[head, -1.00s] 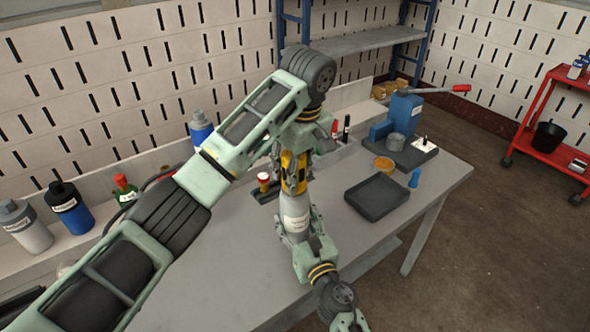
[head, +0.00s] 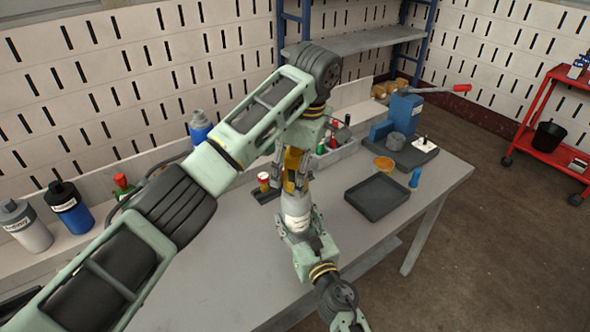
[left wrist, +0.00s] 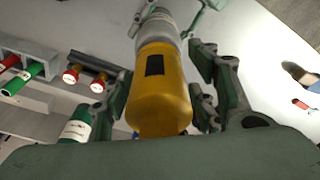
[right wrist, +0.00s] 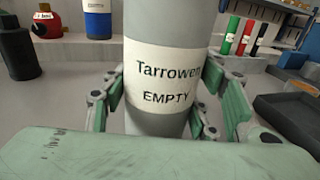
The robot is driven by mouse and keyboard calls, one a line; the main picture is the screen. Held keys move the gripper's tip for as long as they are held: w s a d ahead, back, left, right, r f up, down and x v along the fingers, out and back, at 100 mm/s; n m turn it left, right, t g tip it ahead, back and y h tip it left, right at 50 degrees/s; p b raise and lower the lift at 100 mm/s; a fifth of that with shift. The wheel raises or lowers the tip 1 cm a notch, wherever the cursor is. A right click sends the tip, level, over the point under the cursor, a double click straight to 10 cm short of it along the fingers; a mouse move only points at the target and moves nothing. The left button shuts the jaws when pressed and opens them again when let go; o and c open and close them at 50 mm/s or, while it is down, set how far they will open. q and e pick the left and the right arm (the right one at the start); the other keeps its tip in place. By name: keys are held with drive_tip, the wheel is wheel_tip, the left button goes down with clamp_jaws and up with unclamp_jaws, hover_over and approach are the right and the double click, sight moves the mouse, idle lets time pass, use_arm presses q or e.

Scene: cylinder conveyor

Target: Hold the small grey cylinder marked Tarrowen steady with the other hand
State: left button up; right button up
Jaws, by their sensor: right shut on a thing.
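The small grey cylinder marked Tarrowen (right wrist: 163,75) stands upright on the bench; its label also reads EMPTY. In the head view its pale body (head: 296,207) shows below a yellow top part. In the left wrist view the yellow part (left wrist: 160,95), with a dark rectangular patch, fills the middle. My left gripper (head: 293,180) points down from above, its fingers on both sides of the yellow part, seemingly open with a gap at the right. My right gripper (right wrist: 160,115) is shut around the grey body, below and beside the label. Its fingertips are partly hidden behind the cylinder.
A dark empty tray (head: 363,203) lies to the right, with an orange-topped round dish (head: 384,164) and a blue piece (head: 415,177) near it. A grey bin (head: 336,154) of coloured tubes stands behind. Several bottles line the back ledge. The bench front left is clear.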

sight(292, 157)
use_arm(q)
drive_tip(key=shift+w+r, duration=0.1)
drive_tip(key=shift+r, duration=1.15)
drive_tip(key=m, duration=0.4)
drive_tip(key=shift+m+t, duration=0.3)
drive_tip(key=shift+m+h, duration=0.3)
drive_tip(key=shift+m, duration=0.5)
drive_tip(key=shift+m, duration=1.1)
drive_tip(key=m, duration=0.3)
drive_tip(key=shift+m+h, duration=0.4)
